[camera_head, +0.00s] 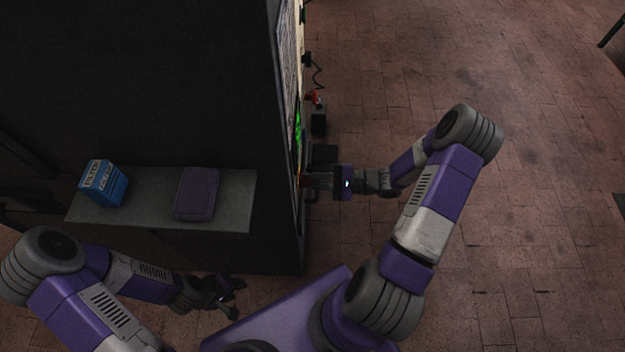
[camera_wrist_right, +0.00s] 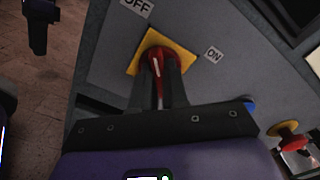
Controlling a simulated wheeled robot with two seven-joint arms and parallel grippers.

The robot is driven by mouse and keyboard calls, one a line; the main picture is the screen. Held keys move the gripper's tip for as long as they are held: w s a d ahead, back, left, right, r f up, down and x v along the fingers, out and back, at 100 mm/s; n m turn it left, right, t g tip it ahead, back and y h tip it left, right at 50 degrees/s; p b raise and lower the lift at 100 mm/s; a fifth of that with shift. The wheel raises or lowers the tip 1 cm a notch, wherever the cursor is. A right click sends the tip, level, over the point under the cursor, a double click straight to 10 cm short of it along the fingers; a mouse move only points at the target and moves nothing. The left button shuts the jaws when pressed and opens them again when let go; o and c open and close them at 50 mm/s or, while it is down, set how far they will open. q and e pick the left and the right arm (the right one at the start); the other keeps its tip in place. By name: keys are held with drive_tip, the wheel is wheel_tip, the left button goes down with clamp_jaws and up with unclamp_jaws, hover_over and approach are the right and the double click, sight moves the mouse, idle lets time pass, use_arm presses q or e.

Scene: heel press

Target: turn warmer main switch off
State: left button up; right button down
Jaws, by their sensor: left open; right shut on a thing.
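The main switch (camera_wrist_right: 153,55) is a red rotary handle on a yellow plate, on a grey panel in the right wrist view. An OFF label (camera_wrist_right: 137,5) is above left of it and an ON label (camera_wrist_right: 214,54) is to its right. My right gripper (camera_wrist_right: 158,80) is shut on the red handle, its fingers hiding much of it, so I cannot tell exactly which label it points to. In the head view my right gripper (camera_head: 312,182) is against the dark machine's right side. My left gripper (camera_head: 230,300) is open and empty, low in front of the machine.
A blue box (camera_head: 104,184) and a purple case (camera_head: 197,193) are on a grey shelf (camera_head: 236,190) on the machine (camera_head: 180,80). The brick floor to the right is mostly clear.

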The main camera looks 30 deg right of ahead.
drive_tip(key=shift+n, duration=0.5)
drive_tip(key=c, duration=1.1)
unclamp_jaws()
drive_tip(key=shift+c, duration=0.2)
drive_tip(key=shift+d, duration=0.1)
drive_tip(key=p+v, duration=0.1)
drive_tip(key=v, duration=0.6)
drive_tip(key=shift+d, duration=0.25)
drive_tip(key=shift+s, duration=0.15)
